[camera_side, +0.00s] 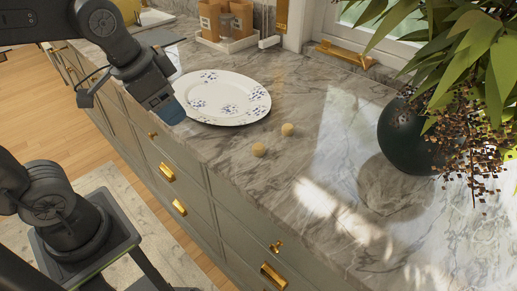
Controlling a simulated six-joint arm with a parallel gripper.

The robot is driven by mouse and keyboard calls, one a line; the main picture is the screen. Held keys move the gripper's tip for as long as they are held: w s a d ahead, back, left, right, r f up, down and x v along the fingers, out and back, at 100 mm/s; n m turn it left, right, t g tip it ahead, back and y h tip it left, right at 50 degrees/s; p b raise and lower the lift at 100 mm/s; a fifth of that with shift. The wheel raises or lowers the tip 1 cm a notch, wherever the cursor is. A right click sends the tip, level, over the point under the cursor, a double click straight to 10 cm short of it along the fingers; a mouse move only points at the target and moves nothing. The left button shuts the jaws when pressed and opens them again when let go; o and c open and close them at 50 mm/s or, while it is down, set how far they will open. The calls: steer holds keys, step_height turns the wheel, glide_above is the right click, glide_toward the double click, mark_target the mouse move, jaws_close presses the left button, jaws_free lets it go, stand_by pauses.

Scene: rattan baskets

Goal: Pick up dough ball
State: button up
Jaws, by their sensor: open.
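Two small tan dough balls lie on the grey marble counter, right of and in front of the plate. One dough ball (287,129) is nearer the window side, and the other dough ball (259,150) is nearer the front edge. They sit a little apart from each other. My gripper (172,110) hangs at the left edge of the plate, above the counter's front edge, well left of both balls. It is open, and I see nothing held in it. Its fingertips are small and hard to make out.
A white plate (245,109) with blue flowers lies between my gripper and the balls. A dark round vase (402,140) with leafy branches stands at the right. A tray with brown boxes (222,20) stands at the back. The counter (320,230) around the balls is clear.

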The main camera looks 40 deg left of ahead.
steer(key=w+d+m+g, duration=0.2)
steer(key=w+m, duration=0.4)
steer(key=w, duration=0.3)
steer(key=m+g, duration=0.3)
steer(key=m, duration=0.4)
glide_above(258, 146)
step_height(258, 146, down, 6)
step_height(258, 146, down, 13)
steer(key=shift+f, duration=0.2)
steer(key=c, duration=0.7)
